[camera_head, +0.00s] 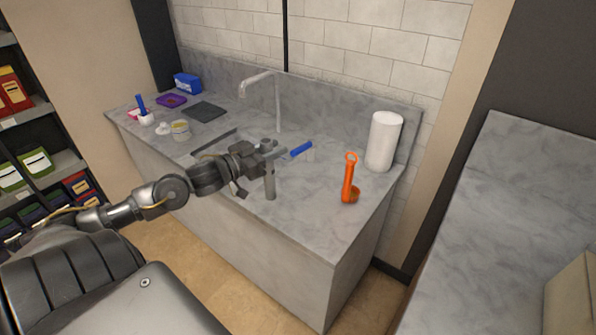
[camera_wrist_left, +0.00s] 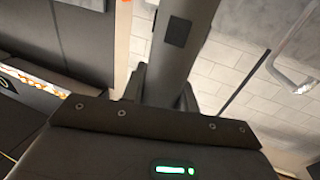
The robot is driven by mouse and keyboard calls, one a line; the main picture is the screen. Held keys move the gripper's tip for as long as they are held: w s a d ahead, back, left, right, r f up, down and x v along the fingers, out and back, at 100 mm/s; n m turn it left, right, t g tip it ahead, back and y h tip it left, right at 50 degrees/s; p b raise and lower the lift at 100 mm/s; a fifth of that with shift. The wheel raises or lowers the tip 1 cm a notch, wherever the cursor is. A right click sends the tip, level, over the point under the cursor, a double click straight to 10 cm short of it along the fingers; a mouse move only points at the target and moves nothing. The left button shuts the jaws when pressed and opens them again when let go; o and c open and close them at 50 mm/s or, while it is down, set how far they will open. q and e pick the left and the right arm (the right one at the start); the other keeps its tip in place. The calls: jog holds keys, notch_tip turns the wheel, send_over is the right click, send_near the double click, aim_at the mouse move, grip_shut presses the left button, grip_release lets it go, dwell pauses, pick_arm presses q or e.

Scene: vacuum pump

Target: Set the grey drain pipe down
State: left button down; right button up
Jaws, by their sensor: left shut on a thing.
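The grey drain pipe (camera_head: 270,184) is a short upright tube in the head view. It hangs from my left gripper (camera_head: 272,156), which is shut on its upper part. The pipe is over the front part of the grey marble counter (camera_head: 313,222); I cannot tell whether its lower end touches the top. The wrist view is steeply tilted. It shows my dark gripper body and a grey bar, and I cannot tell whether that bar is the pipe. My right gripper is in neither view.
An orange pump-like tool (camera_head: 348,180) and a white paper roll (camera_head: 384,142) stand to the right. A blue-handled item (camera_head: 301,149) lies just behind the gripper, and a tap (camera_head: 277,102) rises farther back. Small containers are at the left. The counter's front right is clear.

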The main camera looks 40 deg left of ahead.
pick_arm(q)
jog(key=w+f+p, duration=0.2)
jog(key=w+f, duration=0.6)
jog(key=f, duration=0.2)
jog(key=shift+d+f, duration=0.2)
jog(key=shift+d, duration=0.25)
jog(key=shift+f, duration=0.2)
jog(key=c, duration=1.1)
grip_release()
jog(key=shift+r, duration=0.15)
